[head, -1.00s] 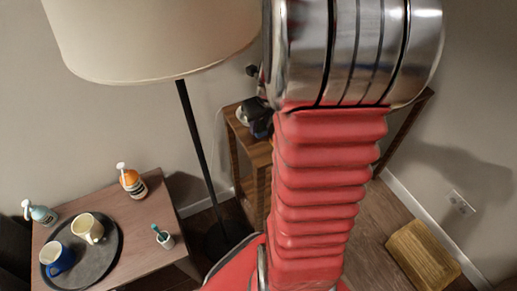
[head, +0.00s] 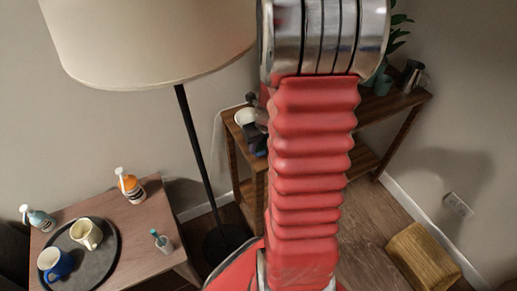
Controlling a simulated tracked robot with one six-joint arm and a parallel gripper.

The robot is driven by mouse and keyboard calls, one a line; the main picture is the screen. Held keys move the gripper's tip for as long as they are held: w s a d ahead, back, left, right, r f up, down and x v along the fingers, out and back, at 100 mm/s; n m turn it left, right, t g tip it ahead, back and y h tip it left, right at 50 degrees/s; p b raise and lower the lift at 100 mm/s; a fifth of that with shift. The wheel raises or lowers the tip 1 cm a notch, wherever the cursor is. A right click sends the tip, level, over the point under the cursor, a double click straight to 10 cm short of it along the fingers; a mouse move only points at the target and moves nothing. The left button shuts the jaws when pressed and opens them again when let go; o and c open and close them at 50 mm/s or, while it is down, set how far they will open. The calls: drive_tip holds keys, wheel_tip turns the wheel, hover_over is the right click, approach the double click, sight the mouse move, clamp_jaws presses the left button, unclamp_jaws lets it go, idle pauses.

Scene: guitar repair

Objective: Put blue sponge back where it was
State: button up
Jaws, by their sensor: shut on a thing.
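No blue sponge can be made out in the head view. My gripper's fingers do not show; my own red, ribbed arm fills the middle of the view and hides much behind it. A small dark shape shows at the arm's left edge, over the near end of the wooden shelf unit (head: 407,102). It is too small and too covered to tell what it is or what it holds.
A floor lamp (head: 150,40) stands behind. A wooden box (head: 422,259) sits at the lower right.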

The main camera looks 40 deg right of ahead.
drive_tip(key=shift+f, duration=0.95)
drive_tip(key=o, duration=1)
drive_tip(key=shift+f, duration=0.1)
drive_tip(key=shift+v, duration=6.15)
drive_tip(key=shift+f, duration=0.1)
